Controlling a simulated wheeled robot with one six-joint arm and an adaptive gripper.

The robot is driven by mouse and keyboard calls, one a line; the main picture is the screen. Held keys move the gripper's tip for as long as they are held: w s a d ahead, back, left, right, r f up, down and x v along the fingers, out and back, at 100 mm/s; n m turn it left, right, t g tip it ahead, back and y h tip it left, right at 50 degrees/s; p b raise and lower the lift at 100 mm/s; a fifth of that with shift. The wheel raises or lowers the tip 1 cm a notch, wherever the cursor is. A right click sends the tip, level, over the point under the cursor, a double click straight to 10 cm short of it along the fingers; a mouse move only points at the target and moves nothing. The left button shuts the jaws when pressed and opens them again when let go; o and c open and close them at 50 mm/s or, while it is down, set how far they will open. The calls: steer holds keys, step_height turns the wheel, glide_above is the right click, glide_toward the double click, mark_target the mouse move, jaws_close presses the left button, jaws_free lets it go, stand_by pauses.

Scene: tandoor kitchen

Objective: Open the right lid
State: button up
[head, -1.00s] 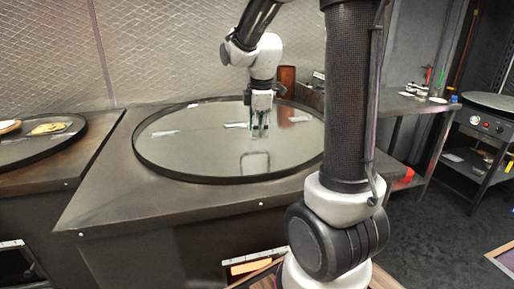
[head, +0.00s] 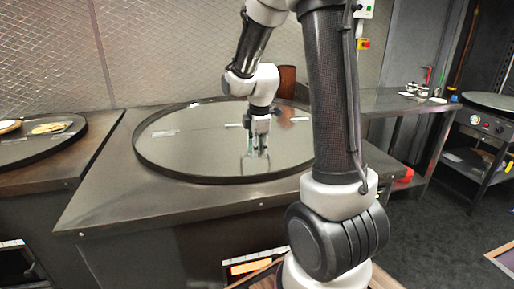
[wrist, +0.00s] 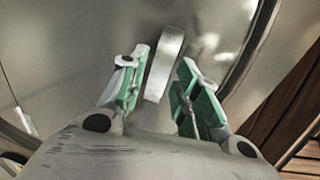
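A large round shiny lid (head: 195,150) with a dark rim lies flat on the counter in the middle of the head view. Its pale, bar-like handle (wrist: 164,66) shows in the wrist view between my two green-padded fingers. My gripper (head: 258,153) points down over the lid's right half. In the wrist view my gripper (wrist: 165,62) is open, with a gap on each side of the handle. The handle is mostly hidden by my fingers in the head view. I cannot tell exactly how deep the handle sits between the fingers.
A second round top (head: 20,148) at the left carries flatbread (head: 50,128). A brown upright object (head: 287,82) stands behind the lid. A steel side table (head: 405,103) and a black appliance (head: 490,125) stand at the right. The mesh-patterned wall is close behind the counter.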

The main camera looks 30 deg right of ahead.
jaws_close()
